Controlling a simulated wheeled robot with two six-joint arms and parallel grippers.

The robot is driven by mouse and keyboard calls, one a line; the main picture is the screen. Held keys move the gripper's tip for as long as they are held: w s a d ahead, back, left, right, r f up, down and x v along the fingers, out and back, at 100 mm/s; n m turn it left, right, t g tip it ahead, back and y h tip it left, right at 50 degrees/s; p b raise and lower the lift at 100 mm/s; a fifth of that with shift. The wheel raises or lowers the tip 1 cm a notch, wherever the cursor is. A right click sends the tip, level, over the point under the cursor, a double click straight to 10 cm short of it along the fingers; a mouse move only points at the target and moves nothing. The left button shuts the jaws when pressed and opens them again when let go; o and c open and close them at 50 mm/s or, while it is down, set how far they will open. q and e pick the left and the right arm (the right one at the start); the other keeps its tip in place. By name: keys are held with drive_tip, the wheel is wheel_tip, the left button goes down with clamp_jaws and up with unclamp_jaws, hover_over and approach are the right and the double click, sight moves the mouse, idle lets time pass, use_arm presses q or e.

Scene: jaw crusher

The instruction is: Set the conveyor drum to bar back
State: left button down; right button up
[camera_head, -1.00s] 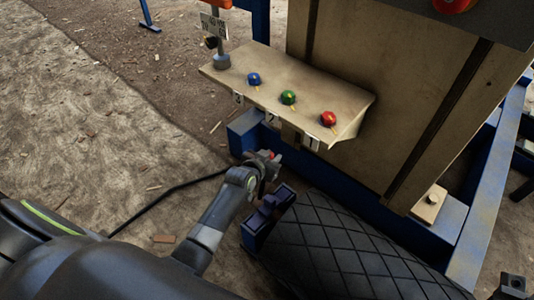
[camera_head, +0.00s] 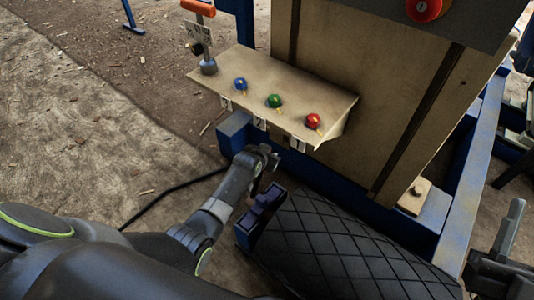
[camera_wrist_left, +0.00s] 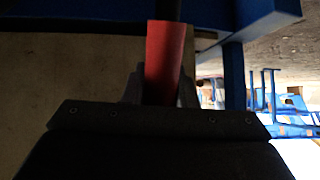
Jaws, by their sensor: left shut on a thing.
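The conveyor drum (camera_head: 340,245) is a dark roller with a diamond pattern, low in front of the machine in the head view. A blue bracket (camera_head: 258,215) stands at its left end. My left gripper (camera_head: 268,160) is above and behind this bracket, below the button shelf. In the left wrist view a red bar-shaped handle (camera_wrist_left: 165,58) stands between the fingers of the gripper (camera_wrist_left: 160,88), which is shut on it. The handle's far end runs into a dark rod. In the head view my gripper hides the handle. My right gripper (camera_head: 497,262) shows at the right edge; its jaw gap is unclear.
A tan shelf (camera_head: 265,75) carries blue, green and red knobs above my left gripper. An orange-handled lever (camera_head: 200,8) stands at its left end. A red button (camera_head: 424,8) is at the top right. A blue frame (camera_head: 470,180) bounds the right. Open ground lies left.

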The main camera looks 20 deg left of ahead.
use_arm(q)
drive_tip(key=shift+w+r, duration=0.1)
drive_tip(key=shift+w, duration=0.05)
use_arm(e)
drive_tip(key=shift+w+d+f+g, duration=0.1)
drive_tip(key=shift+f+g, duration=0.15)
drive_tip(key=shift+g, duration=0.05)
use_arm(q)
drive_tip(key=c, duration=1.6)
unclamp_jaws()
drive_tip(key=o, duration=0.4)
drive_tip(key=shift+w+d+f, duration=0.15)
drive_tip(key=shift+f, duration=0.05)
drive_tip(key=shift+o, duration=0.2)
use_arm(e)
drive_tip(key=shift+w, duration=0.15)
